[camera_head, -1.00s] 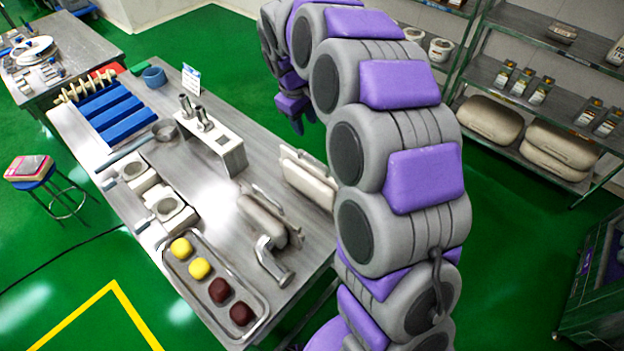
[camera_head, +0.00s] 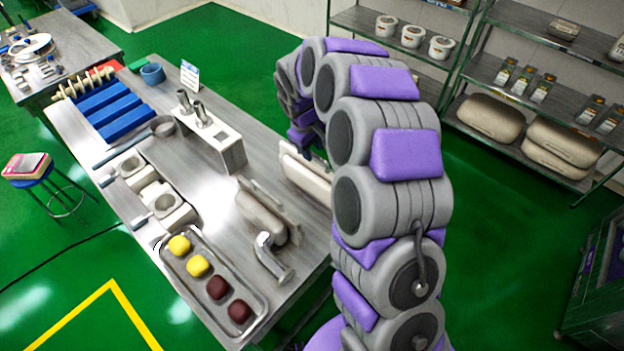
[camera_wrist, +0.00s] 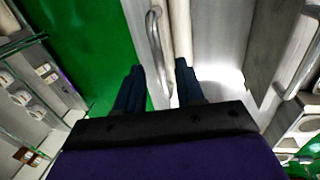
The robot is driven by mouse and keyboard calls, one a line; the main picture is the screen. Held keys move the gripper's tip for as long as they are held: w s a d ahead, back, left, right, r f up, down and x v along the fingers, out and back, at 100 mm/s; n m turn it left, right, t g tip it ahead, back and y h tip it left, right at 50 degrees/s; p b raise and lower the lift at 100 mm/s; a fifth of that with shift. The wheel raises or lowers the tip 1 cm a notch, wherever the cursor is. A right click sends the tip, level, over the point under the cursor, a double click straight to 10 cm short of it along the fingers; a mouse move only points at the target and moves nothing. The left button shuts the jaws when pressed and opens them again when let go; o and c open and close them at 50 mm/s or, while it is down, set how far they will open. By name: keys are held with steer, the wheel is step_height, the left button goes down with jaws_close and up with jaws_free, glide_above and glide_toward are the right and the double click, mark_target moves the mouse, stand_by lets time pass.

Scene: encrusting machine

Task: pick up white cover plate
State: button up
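The white cover plate (camera_head: 306,178) stands on edge at the right side of the steel table in the head view, partly behind my arm. In the wrist view the plate (camera_wrist: 181,30) is a pale upright strip, with a metal bar handle (camera_wrist: 154,35) along its left side. My gripper (camera_wrist: 158,70) is open, its two dark fingers pointing at the plate. The handle's near end shows in the gap between the fingers; I cannot tell whether it is at fingertip depth. In the head view my gripper is mostly hidden by my arm.
The steel table (camera_head: 207,160) also holds a second cover-like part with a handle (camera_head: 265,215), a metal elbow pipe (camera_head: 272,258), a white stand with nozzles (camera_head: 222,140) and a tray (camera_head: 254,292) of yellow and brown pieces. Shelves stand at the right; green floor lies between.

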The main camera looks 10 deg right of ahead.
mark_target(313, 154)
steer(key=f, duration=0.3)
steer(key=shift+w+d+f, duration=0.15)
steer(key=shift+d+f, duration=0.15)
steer(key=shift+f, duration=0.1)
steer(key=shift+r, duration=0.1)
steer(key=shift+c, duration=0.3)
jaws_close()
stand_by(0.6)
